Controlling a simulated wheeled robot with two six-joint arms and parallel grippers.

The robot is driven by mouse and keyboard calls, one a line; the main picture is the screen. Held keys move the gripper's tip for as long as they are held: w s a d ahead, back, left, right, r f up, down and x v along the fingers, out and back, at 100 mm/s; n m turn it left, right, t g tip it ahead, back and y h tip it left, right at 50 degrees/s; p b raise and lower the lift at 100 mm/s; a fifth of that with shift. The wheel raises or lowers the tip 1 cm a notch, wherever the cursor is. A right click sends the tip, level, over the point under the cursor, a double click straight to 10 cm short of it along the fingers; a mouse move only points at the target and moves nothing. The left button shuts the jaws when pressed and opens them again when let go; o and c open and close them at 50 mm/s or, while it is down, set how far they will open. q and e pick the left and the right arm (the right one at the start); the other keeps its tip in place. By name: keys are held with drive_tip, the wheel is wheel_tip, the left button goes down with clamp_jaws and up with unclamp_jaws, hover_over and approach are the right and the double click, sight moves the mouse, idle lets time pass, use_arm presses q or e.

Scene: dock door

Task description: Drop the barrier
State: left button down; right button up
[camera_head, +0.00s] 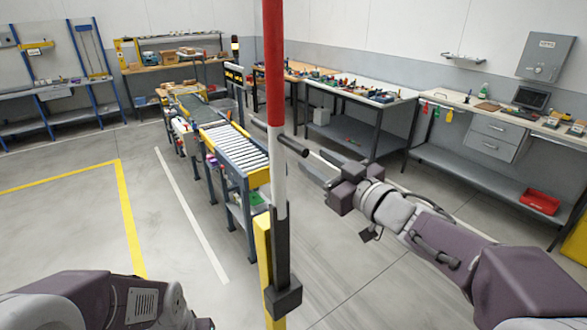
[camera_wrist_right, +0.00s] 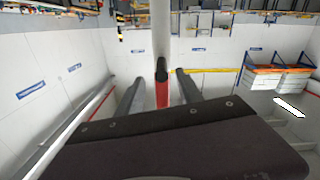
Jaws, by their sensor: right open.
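The barrier pole (camera_head: 275,70) stands upright in the middle of the head view, red above and white below. Its lower end sits in a dark bracket (camera_head: 281,255) beside a yellow post (camera_head: 264,250). A dark handle (camera_head: 291,143) sticks out sideways from the pole. My right gripper (camera_head: 311,158) is open, its fingers pointing at the handle's end. In the right wrist view the handle's black end (camera_wrist_right: 161,70) shows between the two open fingers (camera_wrist_right: 159,76), apart from both, with the pole (camera_wrist_right: 161,30) behind. My left gripper is out of view; only its arm shows at lower left.
A roller conveyor (camera_head: 232,148) stands behind the pole to the left. Workbenches (camera_head: 345,88) line the back and right walls. A red bin (camera_head: 539,201) sits on a lower shelf at right. Open floor with yellow marking (camera_head: 127,210) lies at left.

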sight(294, 146)
drive_tip(key=shift+s+a+r, duration=0.15)
drive_tip(key=shift+s+r, duration=0.05)
drive_tip(key=shift+r, duration=0.05)
drive_tip(key=p+x, duration=0.1)
drive_tip(key=x, duration=0.8)
drive_tip(key=shift+w+f, duration=0.1)
clamp_jaws()
idle(0.9)
